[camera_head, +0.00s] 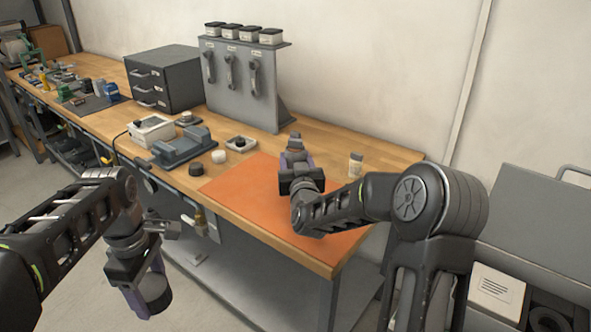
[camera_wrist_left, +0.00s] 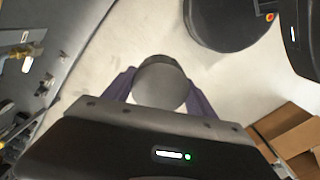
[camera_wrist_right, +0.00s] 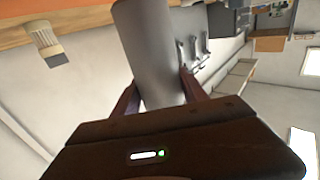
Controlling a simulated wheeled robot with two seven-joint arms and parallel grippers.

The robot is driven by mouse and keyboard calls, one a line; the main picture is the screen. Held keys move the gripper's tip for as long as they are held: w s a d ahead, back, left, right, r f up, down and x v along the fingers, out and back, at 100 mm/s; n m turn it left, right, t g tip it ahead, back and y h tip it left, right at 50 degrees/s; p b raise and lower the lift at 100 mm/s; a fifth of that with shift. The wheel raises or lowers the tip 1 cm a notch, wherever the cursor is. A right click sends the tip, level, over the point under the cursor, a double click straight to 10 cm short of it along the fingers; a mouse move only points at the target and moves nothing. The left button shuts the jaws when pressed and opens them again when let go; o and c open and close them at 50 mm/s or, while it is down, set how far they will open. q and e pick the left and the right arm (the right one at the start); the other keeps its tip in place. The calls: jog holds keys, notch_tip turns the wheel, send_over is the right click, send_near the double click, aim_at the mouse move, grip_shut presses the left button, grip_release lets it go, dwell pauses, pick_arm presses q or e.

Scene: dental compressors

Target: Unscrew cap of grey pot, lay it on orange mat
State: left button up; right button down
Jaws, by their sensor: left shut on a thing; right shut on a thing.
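My left gripper (camera_head: 145,285) is shut on a dark grey round piece (camera_head: 154,293), held in the air in front of the bench. In the left wrist view, this piece (camera_wrist_left: 160,85) shows a smooth round grey face and a darker band. My right gripper (camera_head: 297,168) is above the orange mat (camera_head: 240,196), near its back edge. It is shut on a grey cylinder, which in the right wrist view (camera_wrist_right: 148,45) sits between the fingers and runs out of the top. I cannot tell for certain which grey piece is the pot and which its cap. The mat's visible part is bare.
A small white-and-grey bottle (camera_head: 355,164) stands right of the mat. A grey tool panel (camera_head: 243,85) and drawer cabinet (camera_head: 164,78) stand behind.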

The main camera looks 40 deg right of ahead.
pick_arm(q)
jog(key=shift+r, duration=0.15)
pick_arm(e)
notch_tip(320, 180, down, 3)
pick_arm(q)
jog(key=shift+f, duration=0.2)
pick_arm(e)
jog(key=shift+f, duration=0.1)
jog(key=c, duration=0.6)
grip_release()
jog(key=shift+f, duration=0.1)
pick_arm(q)
jog(key=shift+r, duration=0.2)
pick_arm(e)
jog(key=shift+r, duration=0.2)
pick_arm(q)
jog(key=shift+f, duration=0.1)
pick_arm(e)
jog(key=shift+s+a+f, duration=0.1)
jog(key=shift+s, duration=0.1)
pick_arm(q)
jog(key=shift+f+b, duration=0.95)
pick_arm(e)
jog(key=v, duration=1.1)
jog(key=shift+s+a, duration=0.15)
jog(key=shift+s, duration=0.1)
